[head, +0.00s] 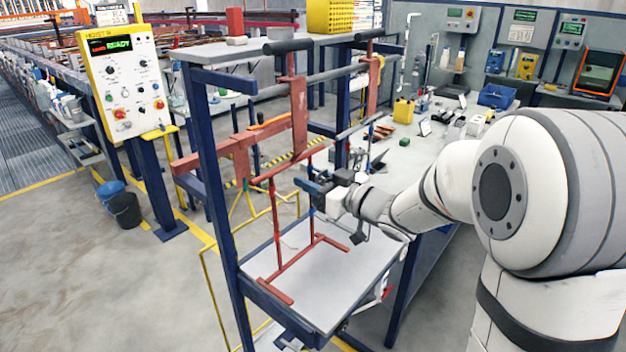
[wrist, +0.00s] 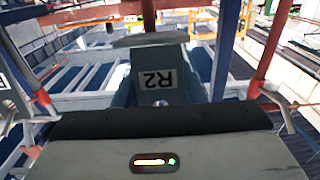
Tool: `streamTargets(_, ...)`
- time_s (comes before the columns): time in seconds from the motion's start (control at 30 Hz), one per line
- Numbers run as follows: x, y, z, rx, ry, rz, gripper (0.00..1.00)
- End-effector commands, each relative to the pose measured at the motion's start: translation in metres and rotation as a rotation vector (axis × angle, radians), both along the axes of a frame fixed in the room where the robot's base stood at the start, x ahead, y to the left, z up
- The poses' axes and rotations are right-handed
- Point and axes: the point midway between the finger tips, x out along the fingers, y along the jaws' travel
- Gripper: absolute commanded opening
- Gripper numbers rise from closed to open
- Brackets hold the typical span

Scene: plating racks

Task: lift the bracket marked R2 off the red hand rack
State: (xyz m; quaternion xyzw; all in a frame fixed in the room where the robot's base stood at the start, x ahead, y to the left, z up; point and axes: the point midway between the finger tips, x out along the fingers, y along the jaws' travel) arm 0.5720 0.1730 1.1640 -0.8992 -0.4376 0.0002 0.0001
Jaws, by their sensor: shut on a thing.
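The bracket marked R2 (wrist: 150,92) is a grey-blue piece with a wide lip along its top edge in the wrist view. Its white label reads upside down. My gripper (head: 322,187) is shut on it, and the bracket shows in the head view as a small dark blue piece (head: 307,185) at the jaws. The red hand rack (head: 274,215) is a thin red frame with arms, standing over the grey tray table. Red uprights with pale hook ends (wrist: 258,88) flank the bracket in the wrist view. I cannot tell whether the bracket still touches a hook.
A blue-framed stand (head: 212,190) with thick red bars (head: 240,155) surrounds the rack on the left and above. The grey tray surface (head: 330,282) below is mostly bare. A workbench (head: 410,155) with several tools and a yellow can (head: 403,111) lies behind my arm.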

Motion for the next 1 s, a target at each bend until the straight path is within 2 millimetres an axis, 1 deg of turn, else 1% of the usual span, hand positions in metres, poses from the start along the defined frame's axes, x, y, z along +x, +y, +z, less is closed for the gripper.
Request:
streamTargets(0.33,-0.0007,-0.0006,0.0011,0.0,-0.001,0.0,0.13)
streamTargets(0.7,-0.0059,-0.0068,0.0072,0.001,-0.002,0.001,0.13)
streamTargets(1.0,-0.0063,-0.0072,0.0072,0.001,-0.002,0.002,0.13)
